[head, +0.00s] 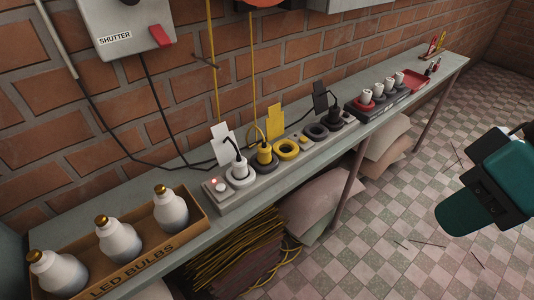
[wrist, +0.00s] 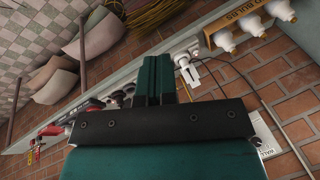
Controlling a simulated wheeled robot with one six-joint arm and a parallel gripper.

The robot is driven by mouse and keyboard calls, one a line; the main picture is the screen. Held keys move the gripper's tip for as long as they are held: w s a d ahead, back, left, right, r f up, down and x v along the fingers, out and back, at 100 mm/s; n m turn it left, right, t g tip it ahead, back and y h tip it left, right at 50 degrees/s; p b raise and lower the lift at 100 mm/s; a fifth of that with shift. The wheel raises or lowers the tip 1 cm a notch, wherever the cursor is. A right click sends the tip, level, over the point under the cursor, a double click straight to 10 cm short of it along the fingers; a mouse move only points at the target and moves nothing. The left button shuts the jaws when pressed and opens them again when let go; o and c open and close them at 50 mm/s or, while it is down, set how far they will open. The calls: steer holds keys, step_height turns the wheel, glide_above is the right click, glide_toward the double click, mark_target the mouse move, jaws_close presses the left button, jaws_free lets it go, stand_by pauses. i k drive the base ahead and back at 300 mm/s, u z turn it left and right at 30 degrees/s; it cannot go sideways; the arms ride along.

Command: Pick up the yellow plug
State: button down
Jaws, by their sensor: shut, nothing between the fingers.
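The yellow plug (head: 264,154) stands upright in a socket of the grey power strip (head: 228,200) in the head view, with a yellow cord and a yellow tag (head: 275,121) behind it. A white plug (head: 239,169) stands to its left and an empty yellow ring socket (head: 286,149) to its right. My gripper (wrist: 152,80) shows in the wrist view with its teal fingers together and nothing between them. It is apart from the plug. I cannot make out the yellow plug in the wrist view, where the fingers and dark palm cover part of the strip.
A box of LED bulbs (head: 140,254) stands at the shelf's left end. A brick wall (head: 150,80) is behind. My teal arm part (head: 475,205) hangs over open tiled floor.

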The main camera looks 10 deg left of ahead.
mark_target(264, 158)
steer(key=u, duration=0.5)
steer(key=k, duration=0.65)
steer(key=u, duration=0.8)
steer(key=i, duration=1.05)
steer(key=z, duration=0.2)
